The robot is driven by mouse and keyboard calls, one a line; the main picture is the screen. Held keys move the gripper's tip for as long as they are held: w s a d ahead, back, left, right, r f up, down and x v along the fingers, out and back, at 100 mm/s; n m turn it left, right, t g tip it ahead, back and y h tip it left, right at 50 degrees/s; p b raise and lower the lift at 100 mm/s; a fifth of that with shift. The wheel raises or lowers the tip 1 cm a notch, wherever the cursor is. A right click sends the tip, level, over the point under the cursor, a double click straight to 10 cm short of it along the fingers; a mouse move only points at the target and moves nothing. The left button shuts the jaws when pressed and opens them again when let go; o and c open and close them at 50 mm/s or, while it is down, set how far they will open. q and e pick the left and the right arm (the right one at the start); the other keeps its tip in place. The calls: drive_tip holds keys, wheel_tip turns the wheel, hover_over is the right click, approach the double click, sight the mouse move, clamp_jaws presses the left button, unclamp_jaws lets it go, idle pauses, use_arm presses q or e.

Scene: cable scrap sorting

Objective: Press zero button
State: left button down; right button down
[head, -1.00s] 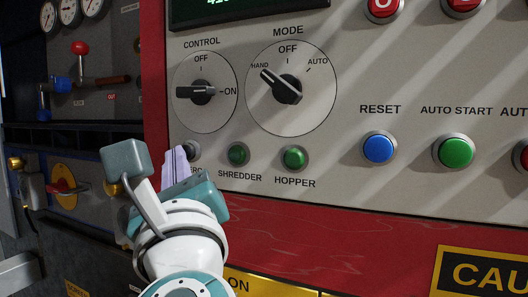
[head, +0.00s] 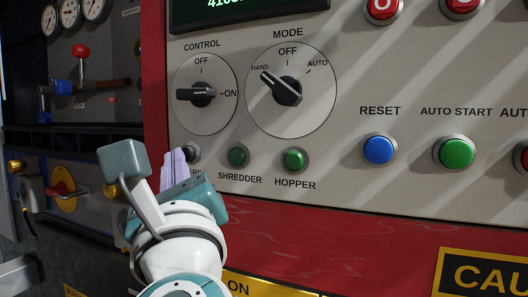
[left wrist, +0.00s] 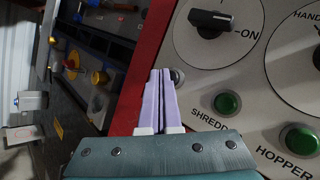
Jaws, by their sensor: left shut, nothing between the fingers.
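The zero button (head: 192,152) is a small dark round button in a metal ring, at the left end of the lower row on the beige panel. Its label is mostly hidden behind my left gripper. My left gripper (head: 176,153) has lilac fingers, shut with nothing between them, with tips just left of the button. In the left wrist view the fingertips (left wrist: 160,73) overlap the button's left side, and part of the button (left wrist: 178,76) shows to their right. I cannot tell whether they touch it. My right gripper is not in view.
Green shredder (head: 238,155) and hopper (head: 294,160) buttons sit to the right, in the same row. The control knob (head: 203,94) and mode knob (head: 283,89) are above. A blue reset button (head: 379,150) is farther right. A red ledge (head: 330,225) runs below the panel.

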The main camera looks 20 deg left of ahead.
use_arm(q)
drive_tip(key=shift+s, duration=0.5)
drive_tip(key=s, duration=0.5)
drive_tip(key=shift+a+p, duration=0.25)
drive_tip(key=shift+p, duration=0.05)
idle(0.4)
